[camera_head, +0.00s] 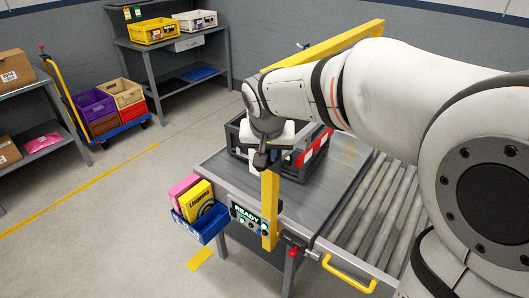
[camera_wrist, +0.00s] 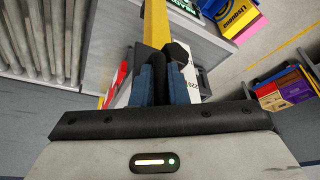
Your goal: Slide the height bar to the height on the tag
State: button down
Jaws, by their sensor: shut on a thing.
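A yellow upright post (camera_head: 270,208) stands at the near edge of the grey work table, and a yellow beam (camera_head: 325,45) runs above and behind my arm. The post also shows in the wrist view (camera_wrist: 157,24). My gripper (camera_wrist: 163,72) is shut on a black knob (camera_wrist: 179,52) beside the post. In the head view my gripper (camera_head: 263,158) is at the upper part of the post, partly hidden by my wrist. A white tag (camera_wrist: 189,74) with black figures shows just right of the fingers; I cannot read it surely. The height bar's scale is not visible.
A black crate (camera_head: 236,137) with a red and white side sits on the table (camera_head: 345,160) behind the post. A lit READY panel (camera_head: 246,214) and a blue bin (camera_head: 203,226) with boxes hang at the front. Rollers (camera_head: 375,210) lie right, beside a yellow handle (camera_head: 348,275).

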notch_tip(320, 180, down, 5)
jog(key=b, duration=0.4)
jog(key=c, duration=1.7)
grip_release()
jog(key=shift+a, duration=0.1)
jog(key=shift+r, duration=0.1)
jog(key=v, duration=0.7)
jog(key=shift+s+r+b, duration=0.15)
jog(key=shift+r+b, duration=0.15)
jog(key=shift+r, duration=0.05)
